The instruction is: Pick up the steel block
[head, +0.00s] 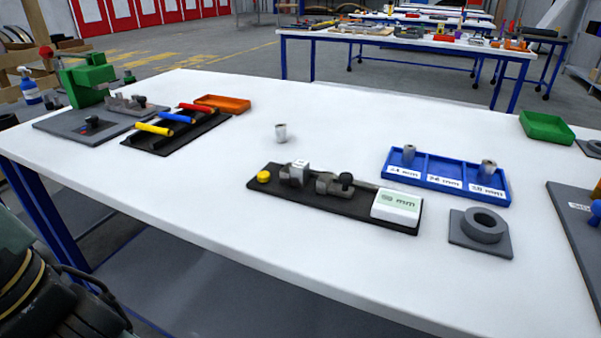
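Nothing in view is plainly marked as the steel block. A small pale metal block (300,167) sits in the grey clamp-like fixture on the black board (265,187), left of centre on it. A small silver cylinder (281,133) stands upright alone on the white table, behind that board. Two similar metal cylinders stand in the blue tray, one in the left compartment (408,154) and one in the right (487,171). My gripper is not in view.
The black board also bears a yellow button (263,176) and a white display box (396,207). The blue tray (430,165) and a grey ring on a plate (485,225) lie right. Coloured handles (178,117) and a green press (85,82) stand left. The table's front (200,200) is clear.

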